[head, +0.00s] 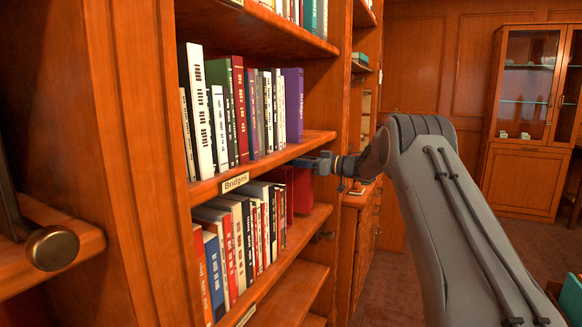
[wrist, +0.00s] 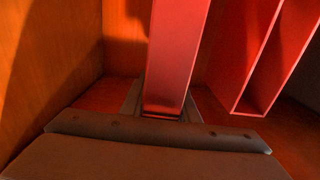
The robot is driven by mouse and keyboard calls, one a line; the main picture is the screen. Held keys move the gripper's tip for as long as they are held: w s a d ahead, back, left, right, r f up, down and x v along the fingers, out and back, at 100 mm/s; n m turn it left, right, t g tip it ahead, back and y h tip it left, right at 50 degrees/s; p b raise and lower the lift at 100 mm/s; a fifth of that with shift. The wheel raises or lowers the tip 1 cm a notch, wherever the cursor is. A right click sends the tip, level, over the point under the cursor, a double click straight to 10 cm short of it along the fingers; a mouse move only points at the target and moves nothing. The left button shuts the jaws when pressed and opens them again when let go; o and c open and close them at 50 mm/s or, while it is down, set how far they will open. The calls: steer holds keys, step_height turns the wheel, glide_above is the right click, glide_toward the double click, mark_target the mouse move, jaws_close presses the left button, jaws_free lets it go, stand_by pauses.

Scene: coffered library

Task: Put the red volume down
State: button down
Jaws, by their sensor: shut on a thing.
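The red volume (head: 303,190) shows in the head view at the right end of the book row below the "Bridges" label, under my gripper (head: 318,163). In the wrist view the red volume (wrist: 174,55) rises from between the fingers of my gripper (wrist: 163,108), which is shut on its near part. It is inside the shelf bay, with gaps on both sides. My gripper hides part of it in the head view, and I cannot tell whether it touches the shelf board.
Other volumes (wrist: 258,55) stand to the right in the wrist view, and a wooden panel (wrist: 45,50) is on the left. The upper shelf holds a book row ending in a purple volume (head: 293,105). A glass cabinet (head: 525,110) stands far right.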

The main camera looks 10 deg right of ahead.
steer(key=shift+a+f+b, duration=0.1)
steer(key=shift+f+b, duration=0.3)
steer(key=shift+f, duration=0.25)
steer(key=c, duration=1.4)
jaws_free()
steer(key=shift+f, duration=0.2)
steer(key=shift+o, duration=0.2)
steer(key=v, duration=1.2)
steer(key=shift+r, duration=0.15)
